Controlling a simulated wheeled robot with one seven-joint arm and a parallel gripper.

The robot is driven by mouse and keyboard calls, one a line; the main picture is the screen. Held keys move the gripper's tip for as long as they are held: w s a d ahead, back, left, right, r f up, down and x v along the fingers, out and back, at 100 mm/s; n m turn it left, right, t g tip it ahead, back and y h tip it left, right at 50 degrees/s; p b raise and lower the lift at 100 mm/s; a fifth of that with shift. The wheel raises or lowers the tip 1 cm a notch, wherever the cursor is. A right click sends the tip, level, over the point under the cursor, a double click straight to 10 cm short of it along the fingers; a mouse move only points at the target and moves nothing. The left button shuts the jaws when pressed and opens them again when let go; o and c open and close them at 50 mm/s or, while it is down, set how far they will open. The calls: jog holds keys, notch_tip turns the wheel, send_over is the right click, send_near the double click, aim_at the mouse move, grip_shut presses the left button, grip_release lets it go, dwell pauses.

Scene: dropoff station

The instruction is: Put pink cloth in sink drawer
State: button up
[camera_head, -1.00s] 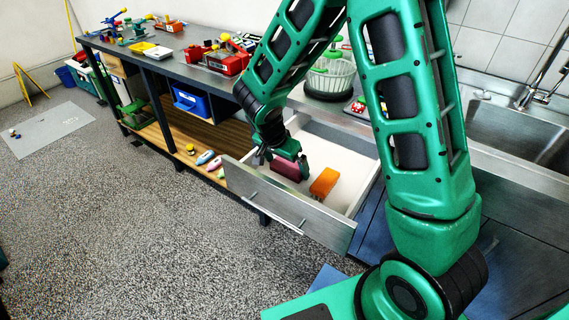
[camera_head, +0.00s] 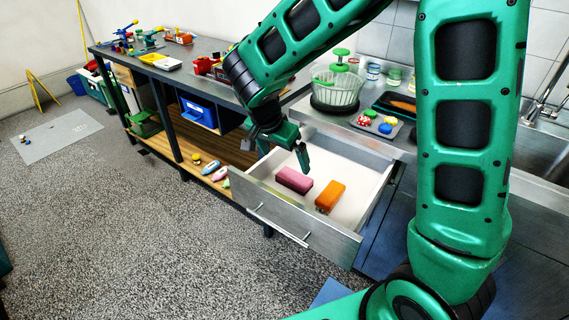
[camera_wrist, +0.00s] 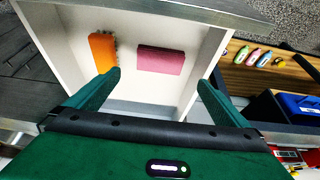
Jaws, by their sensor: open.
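The pink cloth (camera_head: 294,180) is a folded block lying on the white floor of the open drawer (camera_head: 290,221). It also shows in the wrist view (camera_wrist: 161,60), apart from the fingers. An orange block-like item (camera_head: 330,196) lies beside it in the drawer, to its right in the head view. My gripper (camera_head: 302,158) is above the drawer, toward its back, open and empty. In the wrist view its two green fingers (camera_wrist: 158,92) are spread wide, with nothing between them. The sink (camera_head: 545,150) is at the right edge, partly hidden by my arm.
A salad spinner (camera_head: 336,86) and a tray of small coloured items (camera_head: 377,123) stand on the counter behind the drawer. Small bottles (camera_head: 212,169) lie on the wooden lower shelf at left, near a blue bin (camera_head: 198,109). The floor in front is clear.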

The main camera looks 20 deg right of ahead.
jog(key=shift+s+a+r, duration=0.1)
jog(key=shift+r, duration=0.2)
jog(key=s+d+r+n+g, duration=0.1)
jog(key=s+d+r, duration=0.2)
jog(key=s+d, duration=0.45)
jog(key=s+d+r+g, duration=0.1)
jog(key=s+d+r, duration=0.25)
jog(key=d, duration=0.65)
jog(key=s+d+n+y, duration=0.1)
jog(key=s+d+y, duration=0.1)
jog(key=s, duration=0.6)
jog(key=s+d+n+y, duration=0.1)
jog(key=s+d+n, duration=0.1)
jog(key=s, duration=0.7)
jog(key=shift+d+g+y, duration=0.25)
jog(key=shift+g+y, duration=0.05)
jog(key=shift+y, duration=0.1)
